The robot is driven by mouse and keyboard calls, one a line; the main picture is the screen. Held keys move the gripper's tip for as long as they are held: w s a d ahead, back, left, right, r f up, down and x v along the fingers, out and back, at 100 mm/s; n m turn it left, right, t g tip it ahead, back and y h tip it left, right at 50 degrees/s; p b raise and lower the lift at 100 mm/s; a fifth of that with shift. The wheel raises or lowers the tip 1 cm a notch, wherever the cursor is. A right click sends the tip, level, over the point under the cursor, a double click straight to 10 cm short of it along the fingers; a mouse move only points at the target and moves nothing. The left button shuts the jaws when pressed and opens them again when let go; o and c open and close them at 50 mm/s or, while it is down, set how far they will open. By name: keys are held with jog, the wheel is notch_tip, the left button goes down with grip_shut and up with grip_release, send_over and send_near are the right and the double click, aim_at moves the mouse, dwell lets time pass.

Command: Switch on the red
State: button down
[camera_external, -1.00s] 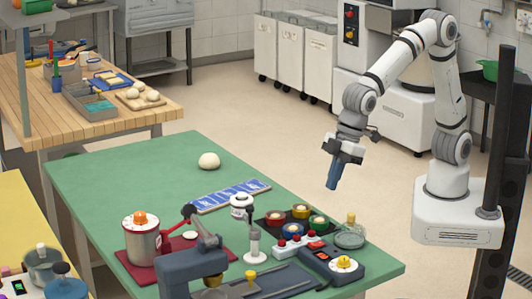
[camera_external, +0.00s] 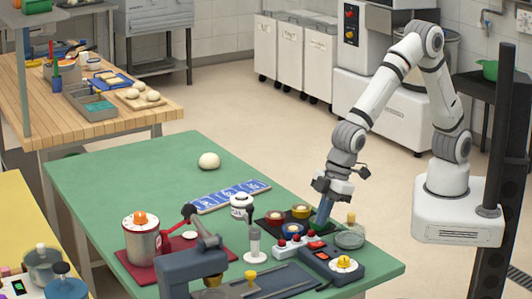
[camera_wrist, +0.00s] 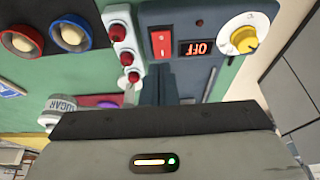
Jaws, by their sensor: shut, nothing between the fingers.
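The dark control box (camera_external: 322,262) stands at the near right of the green table. Its red rocker switch (camera_wrist: 160,44) shows in the wrist view beside a small display (camera_wrist: 195,48) that reads OFF upside down. A yellow dial (camera_wrist: 243,38) on a white disc sits at the other end of the box. My gripper (camera_external: 320,222) is shut and empty, pointing down near the far side of the box. In the wrist view its dark fingers (camera_wrist: 167,88) are below the switch in the picture, apparently short of it.
A white strip with several red knobs (camera_wrist: 119,33) lies beside the box. The table's far left part is mostly clear (camera_external: 120,180).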

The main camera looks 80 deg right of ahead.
aim_at(312, 243)
jog(key=shift+x, duration=2.35)
jog(key=shift+w+p, duration=0.1)
jog(key=shift+p, duration=0.4)
